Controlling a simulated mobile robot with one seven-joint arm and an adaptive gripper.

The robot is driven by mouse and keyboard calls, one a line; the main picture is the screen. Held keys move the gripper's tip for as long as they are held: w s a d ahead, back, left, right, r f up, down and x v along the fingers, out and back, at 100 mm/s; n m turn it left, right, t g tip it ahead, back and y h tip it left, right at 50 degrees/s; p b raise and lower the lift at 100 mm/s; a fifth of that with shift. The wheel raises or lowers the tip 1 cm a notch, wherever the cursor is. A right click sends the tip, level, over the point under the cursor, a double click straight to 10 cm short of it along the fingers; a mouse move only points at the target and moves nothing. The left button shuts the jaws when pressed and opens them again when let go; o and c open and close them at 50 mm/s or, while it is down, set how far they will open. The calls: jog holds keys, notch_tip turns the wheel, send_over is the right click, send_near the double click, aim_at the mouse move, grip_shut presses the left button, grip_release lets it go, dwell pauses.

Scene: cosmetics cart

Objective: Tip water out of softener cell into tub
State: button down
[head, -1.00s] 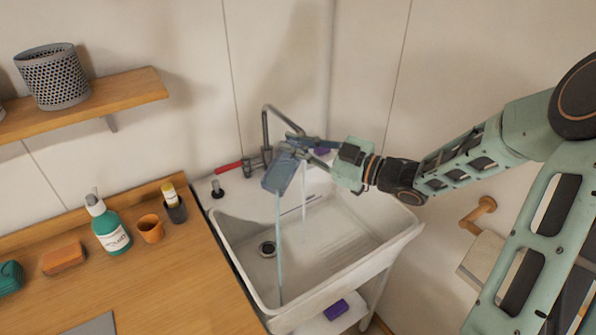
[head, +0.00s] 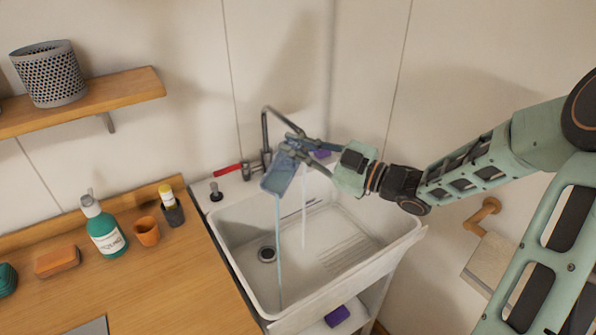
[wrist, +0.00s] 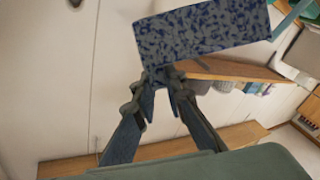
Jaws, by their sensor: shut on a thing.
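The softener cell (head: 277,179), a blue-grey container, is held tilted above the white tub (head: 232,262) in the head view. A thin blue stream of water (head: 278,240) falls from its lower end into the tub. My gripper (head: 300,149) is shut on the cell's upper right end. In the wrist view the cell shows as a blue speckled block (wrist: 205,38) at the fingertips (wrist: 163,78). How much water is inside is hidden.
A curved faucet (head: 266,128) with a red handle (head: 228,171) stands behind the tub; a pale stream falls into the basin. The wooden counter (head: 185,285) at left holds a green bottle (head: 106,232), an orange cup (head: 147,231) and an orange block (head: 57,262).

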jog(key=shift+s+n+y+b, duration=0.3)
jog(key=shift+n+b, duration=0.3)
jog(key=shift+b, duration=0.45)
jog(key=shift+f+b, duration=0.15)
jog(key=shift+b, duration=0.45)
jog(key=shift+n+y+b, duration=0.4)
jog(key=shift+n+b, duration=0.3)
jog(key=shift+b, duration=0.25)
jog(key=shift+r, duration=0.25)
jog(key=shift+f+n+y+b, duration=0.15)
jog(key=shift+n+y+b, duration=0.45)
jog(key=shift+b, duration=0.55)
jog(key=n+b, duration=0.2)
jog(key=shift+s+y+b, duration=0.1)
jog(key=shift+y+b, duration=0.3)
jog(key=shift+r+n, duration=0.3)
jog(key=shift+s, duration=0.1)
jog(key=shift+f+n+g+y+b, duration=0.15)
jog(key=shift+n+g+y+b, duration=0.2)
jog(key=shift+b, duration=0.3)
